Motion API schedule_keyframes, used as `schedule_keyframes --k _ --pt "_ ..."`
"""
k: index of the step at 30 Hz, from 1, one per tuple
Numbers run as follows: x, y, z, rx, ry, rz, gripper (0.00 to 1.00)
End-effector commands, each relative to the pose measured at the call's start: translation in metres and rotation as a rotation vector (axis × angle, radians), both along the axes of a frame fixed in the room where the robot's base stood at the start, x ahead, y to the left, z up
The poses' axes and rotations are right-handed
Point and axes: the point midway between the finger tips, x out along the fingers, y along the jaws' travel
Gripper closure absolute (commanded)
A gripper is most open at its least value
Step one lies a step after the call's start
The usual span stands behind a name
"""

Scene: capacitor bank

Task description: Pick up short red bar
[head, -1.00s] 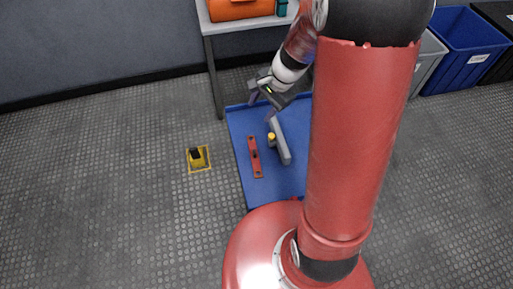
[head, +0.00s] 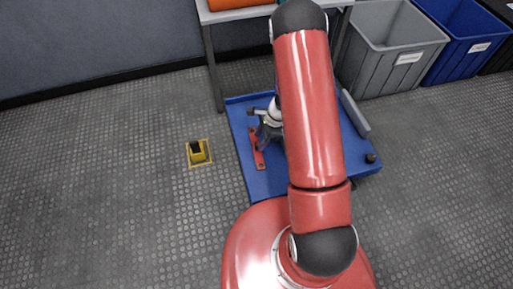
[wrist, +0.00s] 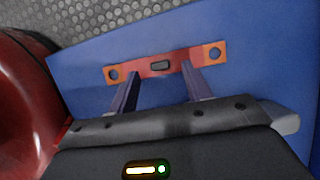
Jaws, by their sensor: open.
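The short red bar (wrist: 165,65) lies flat on the blue surface (wrist: 85,62) in the wrist view. It has orange ends with a hole in each and a small dark block at its middle. My gripper (wrist: 160,72) is open, its two fingers reaching to the near edge of the bar on either side of the dark block; I cannot tell whether they touch it. In the head view the bar (head: 257,150) shows at the left of the blue platform (head: 262,186), partly hidden by my gripper (head: 262,140).
A grey bar-like part (head: 354,112) is at the platform's right edge. A yellow block on a marked square (head: 198,153) is on the floor to the left. A table (head: 235,15) and grey bin (head: 395,50) and blue bin (head: 462,40) stand behind.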

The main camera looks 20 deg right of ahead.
Motion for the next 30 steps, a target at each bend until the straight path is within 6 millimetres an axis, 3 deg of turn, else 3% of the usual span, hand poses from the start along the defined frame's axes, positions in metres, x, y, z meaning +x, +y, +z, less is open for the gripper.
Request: schedule_keyframes --k 5,12,24,30 --pt "0.001 0.009 -0.026 0.000 0.001 0.000 0.51" --pt "0.001 0.010 -0.028 0.000 -0.001 0.002 0.51" --pt "0.001 0.010 -0.027 0.000 -0.001 0.002 1.00" --pt "0.001 0.010 -0.027 0.000 -0.002 0.001 1.00"
